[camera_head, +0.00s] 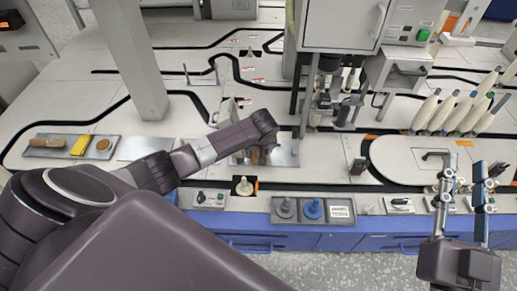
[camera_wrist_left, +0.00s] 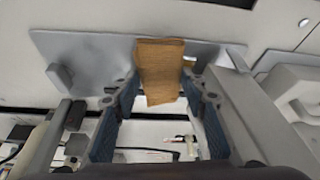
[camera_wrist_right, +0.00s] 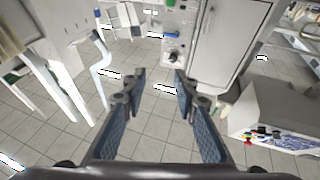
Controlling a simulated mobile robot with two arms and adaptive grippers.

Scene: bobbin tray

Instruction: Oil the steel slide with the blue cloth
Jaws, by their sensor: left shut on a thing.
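My left gripper (camera_wrist_left: 160,88) is shut on a flat orange-brown piece (camera_wrist_left: 160,62), held between its fingertips over a grey steel plate (camera_wrist_left: 95,52), likely the slide. Whether the piece touches the plate I cannot tell. In the head view the steel plate (camera_head: 286,153) shows partly behind my left arm, and the brown piece (camera_head: 255,157) is mostly hidden. My right gripper (camera_head: 463,172) is open and empty at the right, above the table's front; its wrist view (camera_wrist_right: 158,85) shows only floor between the fingers. I see no blue cloth.
A grey tray (camera_head: 119,138) at the left holds a brown item, a yellow block (camera_head: 82,145) and a round tan item. A front tray (camera_head: 271,206) holds a grey and a blue spool-like piece. Several pale bobbins (camera_head: 462,112) stand at the right. A post (camera_head: 130,55) and a machine frame rise behind.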

